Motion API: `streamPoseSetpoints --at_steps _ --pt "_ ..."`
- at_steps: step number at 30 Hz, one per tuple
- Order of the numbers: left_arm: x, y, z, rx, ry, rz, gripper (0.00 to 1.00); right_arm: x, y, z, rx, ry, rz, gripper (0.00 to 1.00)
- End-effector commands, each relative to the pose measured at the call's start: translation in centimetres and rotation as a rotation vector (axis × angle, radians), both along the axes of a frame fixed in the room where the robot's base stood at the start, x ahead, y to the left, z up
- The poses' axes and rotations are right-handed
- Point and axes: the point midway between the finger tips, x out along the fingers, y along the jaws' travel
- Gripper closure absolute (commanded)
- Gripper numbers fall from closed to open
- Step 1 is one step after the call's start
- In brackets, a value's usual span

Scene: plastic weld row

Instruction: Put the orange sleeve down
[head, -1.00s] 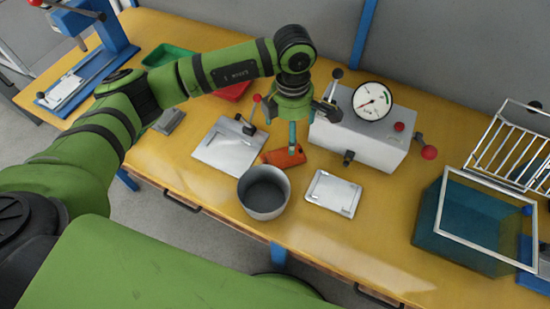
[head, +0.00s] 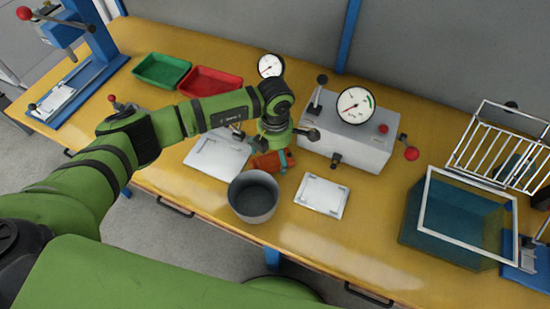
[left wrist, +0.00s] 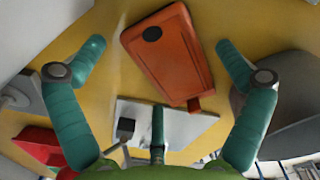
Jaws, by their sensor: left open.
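The orange sleeve (head: 268,162) lies on the yellow table between a flat grey plate and a grey pot. In the left wrist view the sleeve (left wrist: 170,58) is a flat orange piece with a dark round spot, lying between my teal fingers with gaps on both sides. My left gripper (head: 272,158) is open and low over the sleeve, one finger on each side. It partly hides the sleeve in the head view. My right gripper is not in view.
The grey pot (head: 253,197) stands close in front of the sleeve. The flat grey plate (head: 215,158) is to the left, a white plate (head: 322,195) to the right. A gauge box (head: 348,140) stands behind. Red (head: 212,82) and green (head: 161,70) trays sit at the back left.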

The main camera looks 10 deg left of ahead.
Motion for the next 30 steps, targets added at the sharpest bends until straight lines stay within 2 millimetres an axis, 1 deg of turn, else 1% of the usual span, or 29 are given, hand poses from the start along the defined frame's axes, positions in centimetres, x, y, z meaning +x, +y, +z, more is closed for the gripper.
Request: streamPoseSetpoints --at_steps 3,5,6,7,11,12,17,20,23,30 --pt "0.0 0.0 0.0 0.0 0.0 0.0 0.0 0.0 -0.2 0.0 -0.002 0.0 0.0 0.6" --pt "0.0 0.0 0.0 0.0 0.0 0.0 0.24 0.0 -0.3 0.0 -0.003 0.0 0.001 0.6" --pt "0.0 0.0 0.0 -0.001 -0.001 0.0 0.4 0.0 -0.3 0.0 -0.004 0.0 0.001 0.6" --pt "0.0 0.0 0.0 -0.001 -0.001 0.0 0.51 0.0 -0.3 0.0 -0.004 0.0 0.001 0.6" --pt "0.0 0.0 0.0 0.0 0.0 0.0 0.51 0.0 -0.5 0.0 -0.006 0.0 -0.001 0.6" --pt "0.0 0.0 0.1 -0.001 -0.001 0.0 0.57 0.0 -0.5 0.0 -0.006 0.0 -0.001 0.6" --pt "0.0 0.0 0.1 0.0 0.0 0.0 0.57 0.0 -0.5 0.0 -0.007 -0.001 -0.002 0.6" --pt "0.1 0.0 0.5 -0.001 -0.002 -0.001 0.57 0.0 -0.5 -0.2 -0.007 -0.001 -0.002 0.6" --pt "0.2 -0.1 1.8 -0.003 -0.004 -0.002 0.57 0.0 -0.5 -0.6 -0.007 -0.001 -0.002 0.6" --pt "0.2 0.0 6.6 -0.001 -0.006 -0.002 0.57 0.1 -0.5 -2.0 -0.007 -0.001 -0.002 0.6"
